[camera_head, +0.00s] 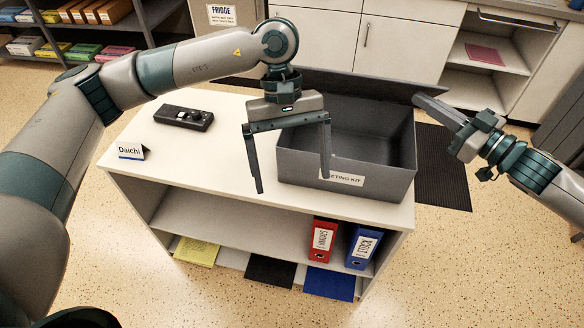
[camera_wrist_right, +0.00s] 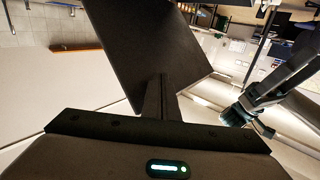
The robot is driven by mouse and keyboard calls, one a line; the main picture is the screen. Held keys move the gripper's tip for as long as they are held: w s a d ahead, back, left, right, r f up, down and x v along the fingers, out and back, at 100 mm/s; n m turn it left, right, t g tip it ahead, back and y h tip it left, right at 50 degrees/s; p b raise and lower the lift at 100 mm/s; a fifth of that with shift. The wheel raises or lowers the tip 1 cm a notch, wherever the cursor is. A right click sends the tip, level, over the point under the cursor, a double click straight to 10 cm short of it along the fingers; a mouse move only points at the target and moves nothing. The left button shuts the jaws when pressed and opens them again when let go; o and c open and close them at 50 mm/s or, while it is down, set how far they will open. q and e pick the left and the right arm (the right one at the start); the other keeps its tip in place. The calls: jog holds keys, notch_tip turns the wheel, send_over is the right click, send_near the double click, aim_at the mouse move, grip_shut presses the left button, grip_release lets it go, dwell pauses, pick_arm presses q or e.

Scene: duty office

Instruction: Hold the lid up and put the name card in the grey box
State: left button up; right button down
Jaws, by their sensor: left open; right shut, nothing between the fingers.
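The grey box (camera_head: 385,180) stands open on the right part of the white table, its front label partly covered by a finger of my left gripper. Its dark lid (camera_head: 345,84) stands raised at the back edge; the lid also fills the upper middle of the right wrist view (camera_wrist_right: 145,45). My right gripper (camera_head: 418,98) is shut and empty, its tips at the lid's right end; whether they touch is unclear. My left gripper (camera_head: 293,184) is open and empty, pointing down above the table at the box's left front corner. The name card (camera_head: 131,152), reading "Daichi", stands at the table's left edge.
A black device with buttons (camera_head: 184,117) lies at the table's back left. The white tabletop (camera_head: 205,165) is clear between the card and the box. A red binder (camera_head: 324,240) and a blue binder (camera_head: 362,247) stand on the shelf below. White cabinets (camera_head: 390,40) stand behind.

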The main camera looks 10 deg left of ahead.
jog(key=shift+f, duration=0.1)
jog(key=shift+s+f, duration=1.3)
jog(key=shift+s, duration=0.05)
jog(key=shift+s+f, duration=0.45)
jog(key=shift+f, duration=0.35)
jog(key=shift+s+f, duration=0.45)
jog(key=shift+f, duration=0.3)
jog(key=shift+s+f, duration=0.35)
jog(key=shift+f, duration=0.5)
jog(key=shift+s+f, duration=0.35)
jog(key=shift+f, duration=0.45)
